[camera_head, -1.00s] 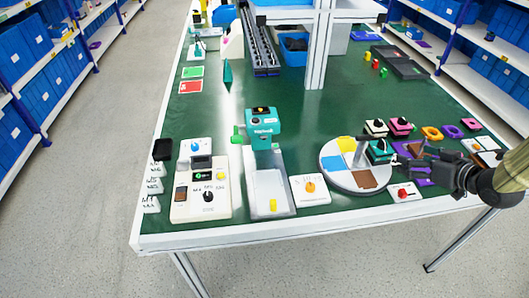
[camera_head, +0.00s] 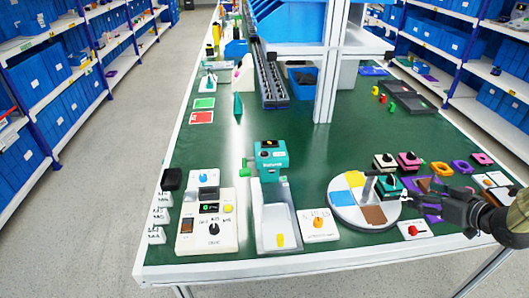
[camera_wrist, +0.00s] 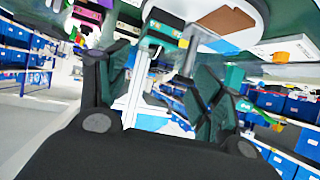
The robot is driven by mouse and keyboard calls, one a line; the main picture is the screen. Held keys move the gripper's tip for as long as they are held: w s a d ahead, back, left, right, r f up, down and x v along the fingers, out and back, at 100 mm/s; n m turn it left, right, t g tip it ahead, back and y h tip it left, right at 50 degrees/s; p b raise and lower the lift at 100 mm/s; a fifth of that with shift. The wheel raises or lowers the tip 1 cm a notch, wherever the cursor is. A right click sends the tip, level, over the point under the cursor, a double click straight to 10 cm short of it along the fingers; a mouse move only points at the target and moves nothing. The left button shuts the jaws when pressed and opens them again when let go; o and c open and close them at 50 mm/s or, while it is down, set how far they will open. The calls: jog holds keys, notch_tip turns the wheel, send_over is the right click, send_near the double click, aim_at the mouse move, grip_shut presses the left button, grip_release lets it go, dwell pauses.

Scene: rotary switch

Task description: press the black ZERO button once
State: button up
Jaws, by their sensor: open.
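I cannot read a ZERO label in either view, so I cannot tell which control is the black ZERO button. A white control panel (camera_head: 226,243) at the left front of the green table carries a small display (camera_head: 210,208), a black knob (camera_head: 214,229), a yellow button (camera_head: 227,208) and a dark switch (camera_head: 186,226). My gripper (camera_head: 432,202) is at the right front, beside the round turntable, far from that panel. In the wrist view my gripper (camera_wrist: 165,65) has its two dark fingers spread with nothing held between them.
A teal machine (camera_head: 270,161), an orange-knob box (camera_head: 319,233) and the turntable (camera_head: 342,212) stand between the panel and my gripper. A white box with a red button (camera_head: 414,232) is close to my gripper. A metal post (camera_head: 326,80) rises behind. The table's middle is fairly clear.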

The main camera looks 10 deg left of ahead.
grip_shut()
dwell(1.3)
